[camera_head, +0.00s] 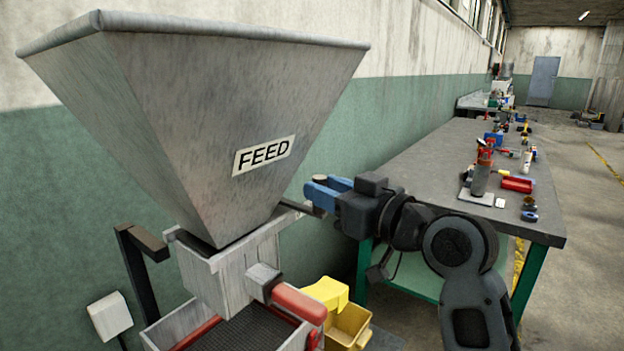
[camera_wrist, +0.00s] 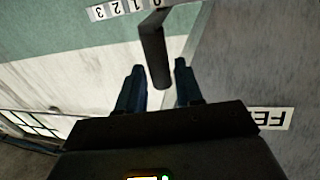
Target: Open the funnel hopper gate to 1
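The grey metal funnel hopper (camera_head: 200,120) with its FEED label (camera_head: 263,155) fills the left of the head view. The dark gate handle (camera_wrist: 155,58) shows in the wrist view, beside a white number strip (camera_wrist: 118,9) marked 0 to 3. The handle's bar is nearest the 0 end. My gripper (camera_wrist: 160,84), with blue fingers, is open, and the handle's end lies between the fingers with gaps on both sides. In the head view my gripper (camera_head: 318,190) is just right of the hopper's lower part, and it partly hides the handle there.
Below the hopper is a dark mesh tray (camera_head: 240,338) with a red-handled part (camera_head: 298,303). A yellow bin (camera_head: 348,325) stands to its right. A long workbench (camera_head: 430,160) with tools runs behind my arm. Open floor lies at the far right.

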